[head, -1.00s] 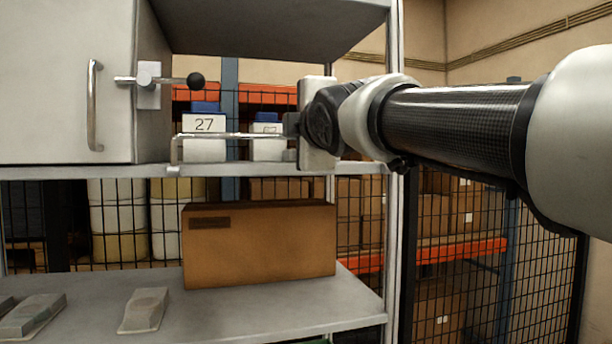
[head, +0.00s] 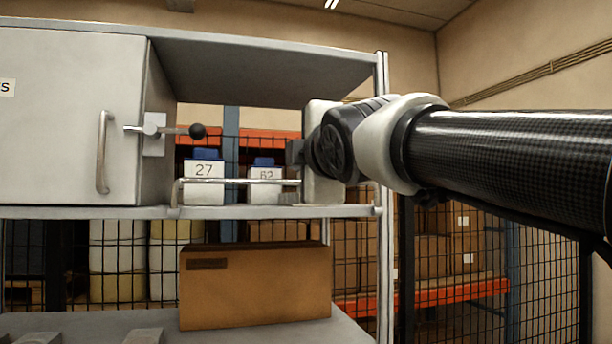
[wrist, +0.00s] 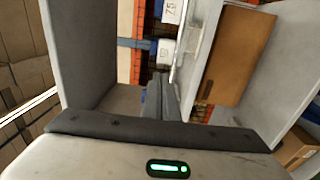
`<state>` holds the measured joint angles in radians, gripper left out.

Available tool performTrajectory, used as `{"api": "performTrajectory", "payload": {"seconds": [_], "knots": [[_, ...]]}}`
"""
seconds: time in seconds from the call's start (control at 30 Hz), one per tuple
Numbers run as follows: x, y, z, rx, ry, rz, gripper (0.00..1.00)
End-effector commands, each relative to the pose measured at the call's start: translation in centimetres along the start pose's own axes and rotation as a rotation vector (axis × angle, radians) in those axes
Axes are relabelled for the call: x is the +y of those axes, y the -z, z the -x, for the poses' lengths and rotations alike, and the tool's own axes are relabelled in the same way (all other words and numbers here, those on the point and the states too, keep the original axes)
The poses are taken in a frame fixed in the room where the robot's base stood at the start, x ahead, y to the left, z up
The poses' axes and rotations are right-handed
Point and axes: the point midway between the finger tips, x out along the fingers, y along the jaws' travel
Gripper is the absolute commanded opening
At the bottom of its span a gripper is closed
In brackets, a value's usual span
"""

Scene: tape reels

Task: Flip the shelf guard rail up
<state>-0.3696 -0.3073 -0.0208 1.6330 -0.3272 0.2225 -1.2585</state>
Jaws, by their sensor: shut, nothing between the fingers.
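The guard rail (head: 240,181) is a thin silver bar along the front edge of the upper shelf (head: 100,212). It stands above the shelf edge, crossing in front of the bins at about mid-height. Its right end is partly hidden near my gripper. My gripper (head: 293,152) is shut and empty, a little above the rail's right end, pointing left. In the wrist view, the closed fingers (wrist: 162,98) reach toward the bins, and the rail (wrist: 179,58) runs beside their tips. I cannot tell whether they touch.
White bins marked 27 (head: 204,189) and 62 (head: 264,189), with blue tops, stand behind the rail. A cabinet (head: 60,120) with a black-knobbed lever (head: 197,131) is at the left. A cardboard box (head: 255,287) stands on the lower shelf. A shelf post (head: 381,130) stands behind my arm.

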Motion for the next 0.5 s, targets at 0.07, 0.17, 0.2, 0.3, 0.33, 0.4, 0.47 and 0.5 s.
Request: {"api": "performTrajectory", "payload": {"seconds": [0.07,0.17,0.2,0.3,0.33,0.4,0.47,0.5], "knots": [[0.2,0.1,1.9,0.002,0.0,0.0,0.0],[0.6,0.1,3.7,0.002,0.002,0.001,0.0],[0.7,0.0,4.4,0.001,0.003,0.001,0.0],[1.0,0.0,5.5,0.001,0.004,0.001,0.0],[1.1,0.1,5.8,0.001,0.004,0.001,0.0],[1.2,0.1,6.2,0.001,0.005,0.002,0.0],[1.2,0.1,6.4,0.001,0.005,0.002,0.0],[1.2,0.1,6.4,0.001,0.006,0.002,0.0]]}}
